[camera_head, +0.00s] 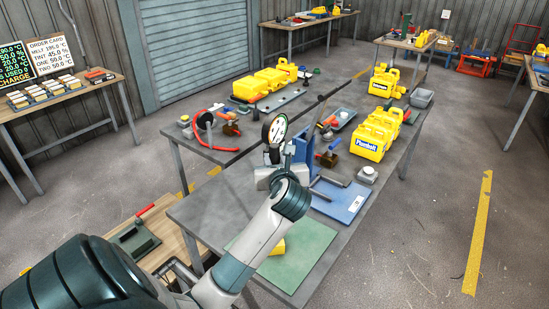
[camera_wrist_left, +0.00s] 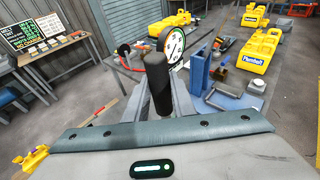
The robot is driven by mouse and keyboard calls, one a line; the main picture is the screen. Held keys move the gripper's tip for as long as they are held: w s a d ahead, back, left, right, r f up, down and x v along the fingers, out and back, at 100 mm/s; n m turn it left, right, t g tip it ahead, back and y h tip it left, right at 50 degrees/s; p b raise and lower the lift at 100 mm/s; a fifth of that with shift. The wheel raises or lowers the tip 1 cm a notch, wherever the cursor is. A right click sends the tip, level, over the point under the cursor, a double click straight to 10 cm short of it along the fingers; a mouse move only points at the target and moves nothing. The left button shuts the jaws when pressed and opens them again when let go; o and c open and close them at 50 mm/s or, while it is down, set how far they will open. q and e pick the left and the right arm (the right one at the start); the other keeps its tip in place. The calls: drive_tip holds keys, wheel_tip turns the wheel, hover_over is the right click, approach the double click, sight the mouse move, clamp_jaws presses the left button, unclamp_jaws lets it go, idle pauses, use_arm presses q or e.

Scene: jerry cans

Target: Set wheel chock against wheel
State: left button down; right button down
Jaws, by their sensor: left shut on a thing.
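My left gripper (camera_head: 272,160) is above the near end of the long grey table. In the left wrist view its fingers (camera_wrist_left: 160,105) are shut on a dark upright cylinder (camera_wrist_left: 158,82). A round white-faced disc with a dark rim (camera_head: 273,128) stands just beyond the gripper; it also shows in the left wrist view (camera_wrist_left: 173,46). I cannot tell whether it is a wheel or a dial, or whether it touches the cylinder. A small yellow piece (camera_head: 277,248) lies on the green mat, partly hidden by my left arm. I cannot clearly identify a wheel chock. My right gripper is out of view.
The grey table holds a blue bracket (camera_head: 301,148), a blue tray (camera_head: 341,200) and yellow jerry cans (camera_head: 371,138). A red hose (camera_head: 202,120) is at its left. The green mat (camera_head: 303,257) is mostly bare. A wooden bench (camera_head: 165,232) stands at the near left.

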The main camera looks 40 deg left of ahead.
use_arm(q)
drive_tip(key=shift+r, duration=0.1)
drive_tip(key=c, duration=1.5)
unclamp_jaws()
drive_tip(key=shift+d, duration=0.1)
drive_tip(key=shift+s, duration=0.1)
drive_tip(key=shift+s+d+b, duration=0.35)
drive_tip(key=shift+d+b, duration=0.1)
drive_tip(key=shift+d, duration=0.05)
drive_tip(key=b+v, duration=0.2)
drive_tip(key=v, duration=0.8)
drive_tip(key=shift+s+d+r, duration=0.2)
drive_tip(key=shift+r, duration=0.1)
drive_tip(key=shift+w, duration=0.1)
